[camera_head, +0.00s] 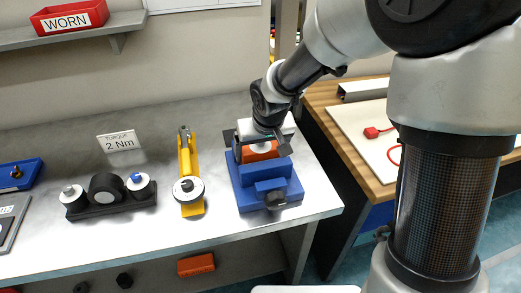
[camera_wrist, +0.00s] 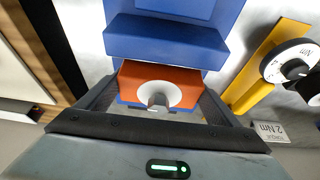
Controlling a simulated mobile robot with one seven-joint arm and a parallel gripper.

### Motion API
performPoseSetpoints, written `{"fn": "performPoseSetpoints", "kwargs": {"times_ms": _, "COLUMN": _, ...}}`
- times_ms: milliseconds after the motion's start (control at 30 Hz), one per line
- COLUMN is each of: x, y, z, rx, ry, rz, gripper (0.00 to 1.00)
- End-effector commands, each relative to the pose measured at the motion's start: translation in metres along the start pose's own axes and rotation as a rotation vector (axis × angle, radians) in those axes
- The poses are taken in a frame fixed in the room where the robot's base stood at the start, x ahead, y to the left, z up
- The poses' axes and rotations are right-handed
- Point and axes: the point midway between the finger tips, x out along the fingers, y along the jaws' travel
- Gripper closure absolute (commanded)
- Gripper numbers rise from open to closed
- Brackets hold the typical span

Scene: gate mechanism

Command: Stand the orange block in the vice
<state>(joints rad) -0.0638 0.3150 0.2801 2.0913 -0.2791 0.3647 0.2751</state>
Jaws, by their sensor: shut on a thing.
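The orange block (camera_head: 261,152) is at the blue vice (camera_head: 267,187), between its upper parts, with a round white part on its face. In the wrist view the orange block (camera_wrist: 190,83) shows between the two dark fingers of my gripper (camera_wrist: 158,108), with a white ring and a grey stub on it. My gripper (camera_head: 262,141) is shut on the orange block from above. The blue vice (camera_wrist: 170,35) lies just beyond the block in the wrist view. How deep the block sits between the jaws is hidden.
A yellow tool with a round dial (camera_head: 188,189) stands left of the vice. A black holder with round parts (camera_head: 108,195) and a "TORQUE 2 Nm" sign (camera_head: 120,142) are further left. A wooden bench with a white board (camera_head: 375,130) is at the right.

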Motion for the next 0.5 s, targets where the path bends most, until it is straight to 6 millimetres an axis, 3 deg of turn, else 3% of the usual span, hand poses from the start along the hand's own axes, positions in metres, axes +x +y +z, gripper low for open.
{"fn": "performPoseSetpoints", "kwargs": {"times_ms": 333, "x": -0.0006, "y": -0.0002, "z": -0.0024, "rx": 0.000, "ry": 0.006, "rz": 0.000, "gripper": 0.75}}
{"fn": "performPoseSetpoints", "kwargs": {"times_ms": 367, "x": -0.0006, "y": -0.0002, "z": -0.0023, "rx": 0.000, "ry": 0.006, "rz": 0.000, "gripper": 0.13}}
{"fn": "performPoseSetpoints", "kwargs": {"times_ms": 433, "x": -0.0005, "y": -0.0001, "z": -0.0022, "rx": 0.000, "ry": 0.006, "rz": 0.000, "gripper": 0.01}}
{"fn": "performPoseSetpoints", "kwargs": {"times_ms": 500, "x": -0.0002, "y": -0.0001, "z": -0.0017, "rx": 0.000, "ry": 0.005, "rz": 0.000, "gripper": 0.00}}
